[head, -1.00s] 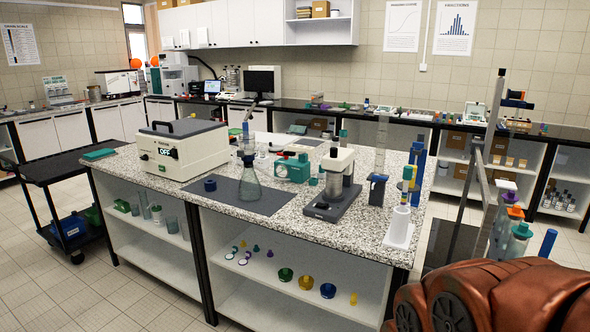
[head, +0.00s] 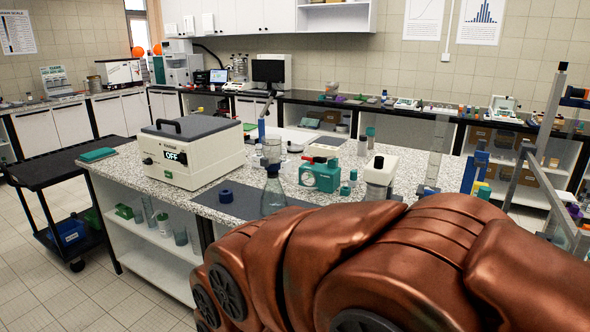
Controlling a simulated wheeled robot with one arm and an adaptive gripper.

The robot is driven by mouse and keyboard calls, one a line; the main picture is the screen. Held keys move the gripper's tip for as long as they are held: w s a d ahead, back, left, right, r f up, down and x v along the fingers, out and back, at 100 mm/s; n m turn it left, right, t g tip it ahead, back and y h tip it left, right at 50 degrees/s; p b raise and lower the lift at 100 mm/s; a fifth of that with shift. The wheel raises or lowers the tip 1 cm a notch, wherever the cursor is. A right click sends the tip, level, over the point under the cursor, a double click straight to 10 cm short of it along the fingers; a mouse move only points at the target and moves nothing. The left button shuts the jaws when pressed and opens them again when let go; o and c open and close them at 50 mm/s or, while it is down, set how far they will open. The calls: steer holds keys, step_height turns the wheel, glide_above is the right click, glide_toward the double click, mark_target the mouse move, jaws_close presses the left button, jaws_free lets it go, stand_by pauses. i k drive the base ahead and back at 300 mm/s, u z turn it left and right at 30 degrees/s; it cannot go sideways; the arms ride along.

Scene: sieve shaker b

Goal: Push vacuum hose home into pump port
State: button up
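A teal pump-like unit (head: 322,177) with a pale round dial on its front stands on the granite-topped bench. A conical glass flask (head: 273,194) stands to its left on a dark mat. I cannot make out a vacuum hose or a pump port at this size. My copper-coloured arm fills the lower middle and right of the head view and hides the near right part of the bench. My gripper is not in view.
A cream box machine reading OFF (head: 190,152) stands on the bench's left. A dark blue ring (head: 225,195) lies on the mat (head: 238,207). A white-topped device (head: 380,172) is partly behind my arm. A black cart (head: 62,165) stands left of the bench.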

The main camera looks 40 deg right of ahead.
mark_target(353, 172)
steer(key=z, duration=0.15)
steer(key=i, duration=1.1)
steer(key=z, duration=1.4)
steer(key=i, duration=0.7)
steer(key=z, duration=0.7)
